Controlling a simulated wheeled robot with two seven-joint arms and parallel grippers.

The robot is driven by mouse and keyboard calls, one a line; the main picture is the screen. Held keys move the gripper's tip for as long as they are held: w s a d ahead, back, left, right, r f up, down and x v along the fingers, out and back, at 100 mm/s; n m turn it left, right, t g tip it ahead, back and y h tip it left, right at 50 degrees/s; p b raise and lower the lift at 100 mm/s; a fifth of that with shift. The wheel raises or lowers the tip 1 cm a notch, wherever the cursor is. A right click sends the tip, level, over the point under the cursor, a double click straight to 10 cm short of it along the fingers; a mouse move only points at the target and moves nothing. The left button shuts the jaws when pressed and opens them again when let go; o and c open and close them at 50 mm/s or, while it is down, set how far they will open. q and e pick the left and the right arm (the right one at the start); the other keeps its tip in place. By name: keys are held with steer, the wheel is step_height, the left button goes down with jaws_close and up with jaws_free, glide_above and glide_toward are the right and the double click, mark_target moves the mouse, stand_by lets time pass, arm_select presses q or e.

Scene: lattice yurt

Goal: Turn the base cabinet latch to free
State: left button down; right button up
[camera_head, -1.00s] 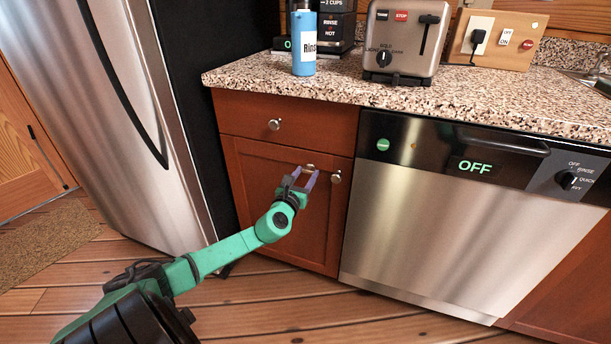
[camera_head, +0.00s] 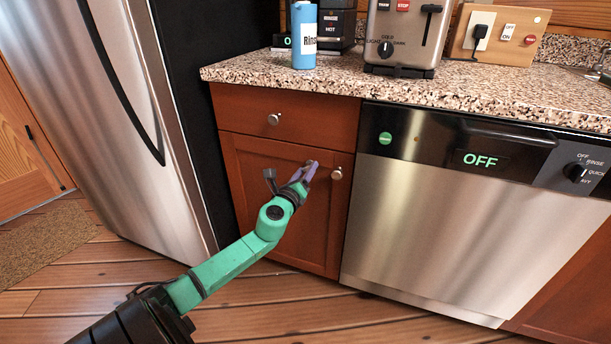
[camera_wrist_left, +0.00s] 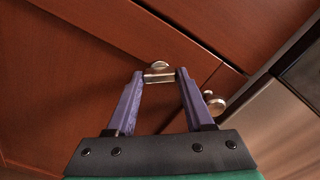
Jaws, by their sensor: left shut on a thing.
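The base cabinet (camera_head: 240,185) is reddish-brown wood with a drawer above a door. Its latch, a small metal piece (camera_wrist_left: 158,72), is at the top of the door. My left gripper (camera_head: 309,171) reaches the latch from below and in front. In the left wrist view its purple fingers (camera_wrist_left: 161,77) are on either side of the latch, shut on it. The fingers largely hide the latch in the head view. A round door knob (camera_head: 337,174) is just right of the gripper, and also shows in the wrist view (camera_wrist_left: 214,103). My right gripper is not in view.
The drawer knob (camera_head: 273,119) is above and left of the gripper. A steel dishwasher (camera_head: 470,230) reading OFF is to the right. A steel fridge (camera_head: 110,130) is to the left. A blue bottle (camera_head: 304,40) and a toaster (camera_head: 405,35) stand on the granite counter (camera_head: 400,95).

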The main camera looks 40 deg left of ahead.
arm_select(q)
steer(key=n, duration=1)
steer(key=shift+n, duration=0.4)
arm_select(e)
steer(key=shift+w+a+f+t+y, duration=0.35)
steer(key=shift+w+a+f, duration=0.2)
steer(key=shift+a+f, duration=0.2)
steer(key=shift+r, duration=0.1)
arm_select(q)
steer(key=shift+c, duration=1.4)
jaws_free()
steer(key=v, duration=1.4)
steer(key=shift+s+p, duration=0.3)
steer(key=shift+p, duration=0.1)
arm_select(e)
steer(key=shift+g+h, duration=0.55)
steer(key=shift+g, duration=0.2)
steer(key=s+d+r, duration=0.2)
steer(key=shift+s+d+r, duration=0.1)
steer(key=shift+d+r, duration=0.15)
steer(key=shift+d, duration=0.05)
